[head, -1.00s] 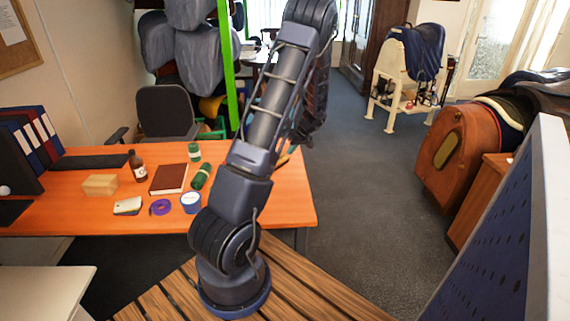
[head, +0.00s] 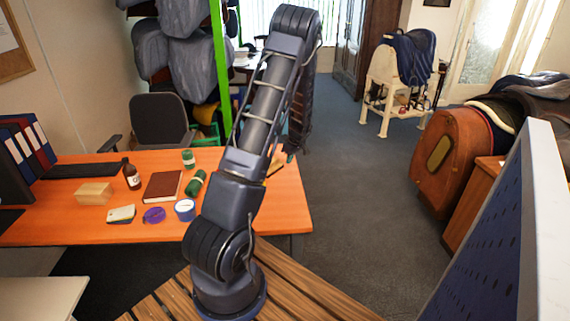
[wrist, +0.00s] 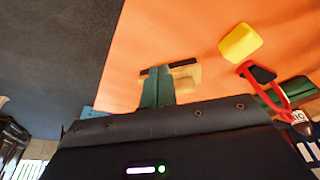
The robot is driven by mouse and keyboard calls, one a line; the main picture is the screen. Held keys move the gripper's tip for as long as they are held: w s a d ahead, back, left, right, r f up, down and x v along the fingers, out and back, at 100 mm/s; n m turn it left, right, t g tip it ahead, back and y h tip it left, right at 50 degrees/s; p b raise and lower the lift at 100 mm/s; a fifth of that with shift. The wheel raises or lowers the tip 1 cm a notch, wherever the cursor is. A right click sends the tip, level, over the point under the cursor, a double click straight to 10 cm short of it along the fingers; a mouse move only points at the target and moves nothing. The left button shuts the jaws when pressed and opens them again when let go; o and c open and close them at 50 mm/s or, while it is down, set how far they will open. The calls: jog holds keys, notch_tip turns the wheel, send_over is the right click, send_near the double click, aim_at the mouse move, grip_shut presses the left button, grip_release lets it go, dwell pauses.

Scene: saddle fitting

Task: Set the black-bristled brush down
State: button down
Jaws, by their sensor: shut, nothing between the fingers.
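In the wrist view a pale, wood-coloured brush (wrist: 186,74) lies on the orange desk (wrist: 200,25), near its edge. A dark strip runs beside it, but which part is bristle is hard to tell. My gripper (wrist: 155,84), with greenish fingers, is shut and empty; its tips overlap the brush in the picture, and I cannot tell whether they touch it. In the head view a small yellowish piece (head: 275,168), perhaps the brush, shows beside my arm near the desk's right end; my arm hides the gripper there.
In the wrist view a yellow block (wrist: 239,43) and a red-looped black item (wrist: 263,74) lie right of the brush. On the desk's left are a brown book (head: 162,186), dark bottle (head: 131,175), purple roll (head: 154,215) and wooden block (head: 94,193). Open carpet (head: 350,190) lies right.

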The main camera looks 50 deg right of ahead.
aim_at(275, 166)
jog(key=x, duration=0.8)
jog(key=shift+w+f, duration=0.1)
jog(key=shift+f, duration=0.3)
jog(key=w, duration=0.2)
jog(key=shift+w+f, duration=0.1)
jog(key=shift+w, duration=0.95)
jog(key=shift+w+d, duration=0.1)
jog(key=shift+w, duration=1.65)
